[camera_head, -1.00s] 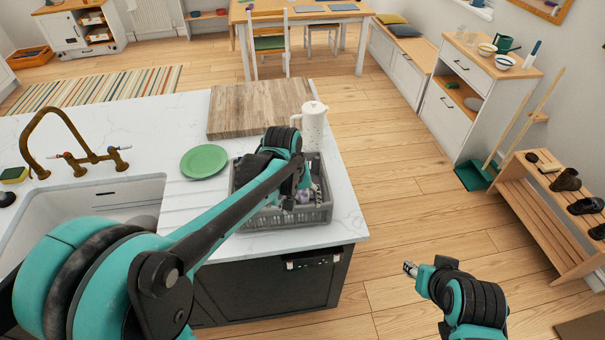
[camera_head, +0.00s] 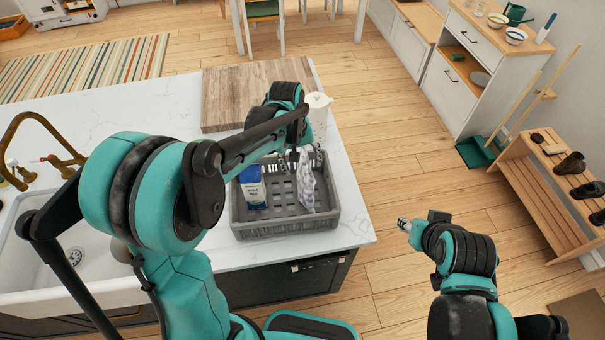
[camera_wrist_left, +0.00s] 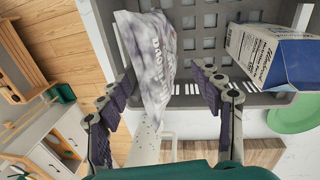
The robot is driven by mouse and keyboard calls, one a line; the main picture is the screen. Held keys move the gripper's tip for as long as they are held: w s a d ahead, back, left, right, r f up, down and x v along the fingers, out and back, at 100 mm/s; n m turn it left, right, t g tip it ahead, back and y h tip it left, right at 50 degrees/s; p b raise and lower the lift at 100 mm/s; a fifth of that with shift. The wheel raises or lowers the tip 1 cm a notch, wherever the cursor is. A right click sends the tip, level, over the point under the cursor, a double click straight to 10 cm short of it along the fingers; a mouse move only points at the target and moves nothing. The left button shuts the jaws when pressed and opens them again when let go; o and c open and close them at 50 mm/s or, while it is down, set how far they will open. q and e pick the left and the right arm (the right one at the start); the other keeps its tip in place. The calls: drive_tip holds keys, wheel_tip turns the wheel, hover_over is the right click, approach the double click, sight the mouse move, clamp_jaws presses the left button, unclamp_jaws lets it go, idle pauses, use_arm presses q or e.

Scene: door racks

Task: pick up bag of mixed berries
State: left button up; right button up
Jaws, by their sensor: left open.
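The bag of mixed berries (camera_head: 305,182), a pale bag with purple print, stands in the right part of the grey crate (camera_head: 285,226) on the white counter. In the left wrist view the bag (camera_wrist_left: 152,55) reaches between the open fingers of my left gripper (camera_wrist_left: 164,86), nearer the left finger. In the head view my left gripper (camera_head: 304,156) is above the back of the crate, at the bag's upper end. Firm contact cannot be told. My right gripper (camera_head: 404,224) is off to the right of the counter, over the floor; its jaws are too small to read.
A blue and white carton (camera_head: 252,188) stands left of the bag in the crate. A white jug (camera_head: 318,108) and a wooden board (camera_head: 225,97) are behind it. A green plate (camera_wrist_left: 293,115) shows in the wrist view. A shoe rack (camera_head: 540,190) stands right.

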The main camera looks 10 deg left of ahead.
use_arm(q)
drive_tip(key=shift+w+a+f, duration=0.1)
drive_tip(key=shift+w+f, duration=0.1)
drive_tip(key=shift+w, duration=0.1)
drive_tip(key=shift+w+f, duration=0.1)
drive_tip(key=shift+f, duration=0.25)
drive_tip(key=f, duration=0.4)
drive_tip(key=d+f+b, duration=0.1)
drive_tip(key=f, duration=0.1)
drive_tip(key=shift+f, duration=0.3)
drive_tip(key=shift+s+r, duration=0.1)
drive_tip(key=shift+s, duration=0.1)
clamp_jaws()
